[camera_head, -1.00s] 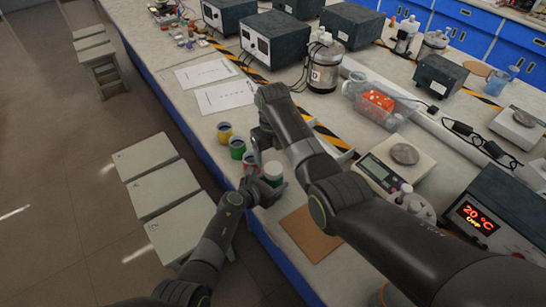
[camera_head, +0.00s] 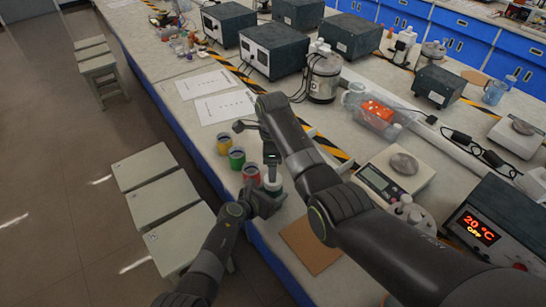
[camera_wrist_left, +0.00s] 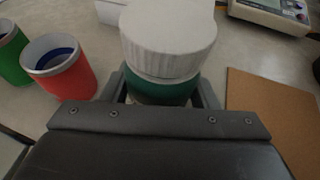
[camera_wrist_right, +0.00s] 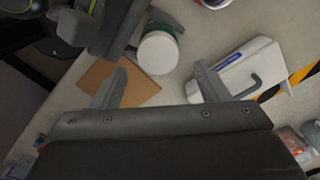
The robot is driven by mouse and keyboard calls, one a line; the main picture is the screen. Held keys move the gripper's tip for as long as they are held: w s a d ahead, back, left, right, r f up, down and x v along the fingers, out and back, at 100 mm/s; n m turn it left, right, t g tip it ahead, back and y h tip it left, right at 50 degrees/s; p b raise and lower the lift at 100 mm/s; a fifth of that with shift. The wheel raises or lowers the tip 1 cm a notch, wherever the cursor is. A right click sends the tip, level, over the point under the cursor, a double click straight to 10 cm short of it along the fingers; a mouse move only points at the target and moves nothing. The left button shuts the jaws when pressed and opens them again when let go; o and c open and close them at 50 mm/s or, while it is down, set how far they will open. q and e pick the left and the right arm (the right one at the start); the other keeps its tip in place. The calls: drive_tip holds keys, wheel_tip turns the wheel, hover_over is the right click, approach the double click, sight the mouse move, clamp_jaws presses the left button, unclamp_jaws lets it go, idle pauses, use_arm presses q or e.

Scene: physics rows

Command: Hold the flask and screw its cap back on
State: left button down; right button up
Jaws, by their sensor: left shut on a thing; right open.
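The flask has a dark green body (camera_wrist_left: 160,88) and a ribbed white cap (camera_wrist_left: 168,35) on its top; I cannot tell how tightly the cap sits. In the head view the flask (camera_head: 273,183) stands near the table's front edge. My left gripper (camera_head: 270,196) is shut around the green body below the cap. In the right wrist view the round cap top (camera_wrist_right: 158,52) shows beyond and between the open fingers of my right gripper (camera_wrist_right: 160,80).
Yellow, green and red cups (camera_head: 251,174) stand beside the flask. A brown square mat (camera_head: 311,245) lies on its other side, with a scale (camera_head: 381,182) beyond. A white holder (camera_wrist_right: 245,66) is near my right gripper. Papers (camera_head: 225,107) lie farther back.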

drive_tip(key=n, duration=0.6)
drive_tip(key=shift+r, duration=0.2)
drive_tip(key=n, duration=0.5)
drive_tip(key=shift+r, duration=0.15)
drive_tip(key=n, duration=0.4)
drive_tip(key=shift+r+n, duration=0.1)
drive_tip(key=shift+n, duration=0.2)
drive_tip(key=n, duration=0.6)
drive_tip(key=shift+r, duration=0.2)
drive_tip(key=n, duration=0.4)
drive_tip(key=shift+s+r+n, duration=0.1)
drive_tip(key=shift+r+n, duration=0.05)
drive_tip(key=shift+n, duration=0.15)
drive_tip(key=n, duration=0.6)
drive_tip(key=shift+r, duration=0.15)
drive_tip(key=n, duration=0.6)
drive_tip(key=shift+r, duration=0.15)
drive_tip(key=n, duration=0.5)
drive_tip(key=shift+d+r, duration=0.1)
drive_tip(key=shift+r, duration=0.05)
